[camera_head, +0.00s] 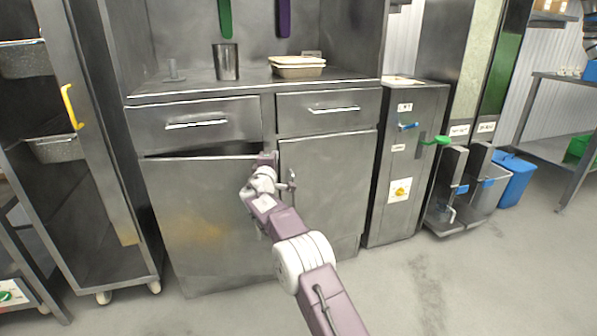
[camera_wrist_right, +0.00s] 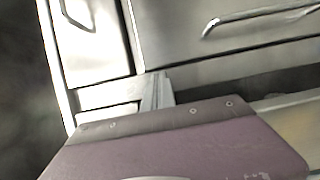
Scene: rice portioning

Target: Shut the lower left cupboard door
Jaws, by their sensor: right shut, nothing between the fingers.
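The lower left cupboard door (camera_head: 205,215) is a plain steel panel under the left drawer (camera_head: 195,124). It stands slightly ajar: a dark gap shows along its top edge, and the panel leans out from the frame. My right gripper (camera_head: 266,160) is shut and empty at the door's upper right edge, by the post between the two doors. I cannot tell whether it touches the door. In the right wrist view the purple gripper body (camera_wrist_right: 180,145) fills the bottom, with the dark gap under a drawer beyond it. My left gripper is not in view.
The lower right door (camera_head: 330,185) looks shut, with a handle (camera_head: 291,182) close beside my gripper. Both drawers, including the right one (camera_head: 325,110), are shut. A wheeled rack (camera_head: 75,150) stands at the left. The floor in front is clear.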

